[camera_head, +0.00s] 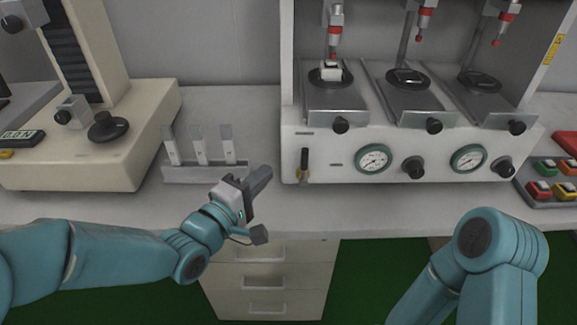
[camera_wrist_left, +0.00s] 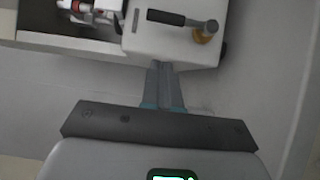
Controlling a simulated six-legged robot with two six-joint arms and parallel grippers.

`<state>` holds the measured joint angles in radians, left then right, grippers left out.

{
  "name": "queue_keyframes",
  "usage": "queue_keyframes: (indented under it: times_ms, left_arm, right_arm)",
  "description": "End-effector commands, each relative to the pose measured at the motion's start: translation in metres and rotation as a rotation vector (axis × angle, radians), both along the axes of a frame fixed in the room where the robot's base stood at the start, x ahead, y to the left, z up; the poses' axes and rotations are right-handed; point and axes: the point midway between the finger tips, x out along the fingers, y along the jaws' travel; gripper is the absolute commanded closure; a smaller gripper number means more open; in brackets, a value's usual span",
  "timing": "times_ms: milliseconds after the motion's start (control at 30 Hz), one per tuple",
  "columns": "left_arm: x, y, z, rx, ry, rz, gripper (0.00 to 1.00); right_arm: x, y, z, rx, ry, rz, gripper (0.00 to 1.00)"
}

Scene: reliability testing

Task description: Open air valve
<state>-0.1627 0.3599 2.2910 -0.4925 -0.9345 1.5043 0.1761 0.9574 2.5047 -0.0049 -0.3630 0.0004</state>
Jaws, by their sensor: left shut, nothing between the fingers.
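The air valve (camera_head: 304,165) is a small black lever on a brass-coloured base, at the left end of the white test machine's front panel. In the head view its lever stands upright. In the left wrist view the valve lever (camera_wrist_left: 172,18) lies across the top, with its brass base to the right. My left gripper (camera_head: 264,174) is just left of the valve, apart from it, pointing toward the machine. In the left wrist view its fingers (camera_wrist_left: 163,80) are together and empty, below the valve. Of my right arm only upper links show; its gripper is hidden.
The white test machine (camera_head: 400,160) has gauges (camera_head: 373,159) and black knobs on its front. A grey rack (camera_head: 205,173) with upright strips stands left of my left gripper. A beige instrument is at far left. A button box (camera_head: 545,190) is at right. The bench front is clear.

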Motion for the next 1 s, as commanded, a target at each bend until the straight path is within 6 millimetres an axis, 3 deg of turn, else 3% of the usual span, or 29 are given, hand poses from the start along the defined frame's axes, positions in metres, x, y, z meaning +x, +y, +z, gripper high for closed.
queue_keyframes:
  times_ms: [133, 400, 1000]
  left_arm:
    - [0.025, -0.019, 0.000, 0.000, 0.000, -0.003, 1.00]
    - [0.029, -0.051, 0.000, -0.002, 0.001, -0.001, 1.00]
    - [0.030, -0.056, 0.002, 0.019, 0.001, 0.000, 1.00]
  right_arm:
    - [0.000, 0.000, 0.000, 0.000, 0.000, 0.000, 0.57]
    - [0.000, 0.000, 0.000, 0.000, 0.000, 0.000, 0.57]
    - [0.000, 0.000, 0.001, 0.000, 0.000, 0.000, 0.57]
